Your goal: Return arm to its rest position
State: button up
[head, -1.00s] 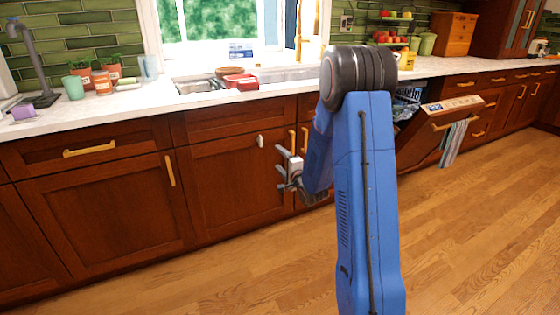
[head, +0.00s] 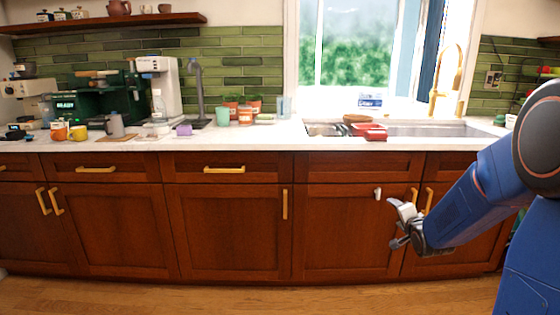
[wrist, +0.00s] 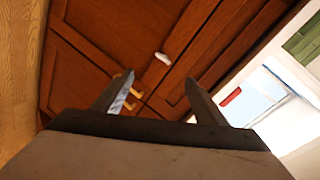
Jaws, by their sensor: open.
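My gripper (head: 398,225) is at the right of the head view, in front of the brown lower cabinets (head: 345,220) below the sink. In the wrist view its two dark fingers (wrist: 160,95) stand wide apart with nothing between them. Beyond the fingers are cabinet doors, gold handles and a small white piece (wrist: 162,58) on a cabinet front. My blue arm reaches in from the right edge of the head view, bent, with the gripper pointing left.
The counter (head: 250,143) carries a coffee machine (head: 100,100), mugs, small pots and a grey tap. A sink (head: 430,130) with a red dish (head: 375,134) and a gold faucet (head: 446,80) lies below the window. The wooden floor (head: 240,297) in front of the cabinets is clear.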

jog(key=s+a+r+n+g, duration=0.1)
jog(key=s+a+n+g, duration=0.2)
jog(key=s, duration=1.2)
jog(key=s+a+r+n+g, duration=0.1)
jog(key=s+a+n+g, duration=0.2)
jog(key=s, duration=1.1)
jog(key=s+a+r+n+g+y, duration=0.1)
jog(key=s+a+n+g, duration=0.2)
jog(key=s+a+n, duration=0.4)
jog(key=s, duration=0.8)
jog(key=shift+s+r+n+g, duration=0.15)
jog(key=shift+s+n+g, duration=0.2)
jog(key=shift+n+g, duration=0.05)
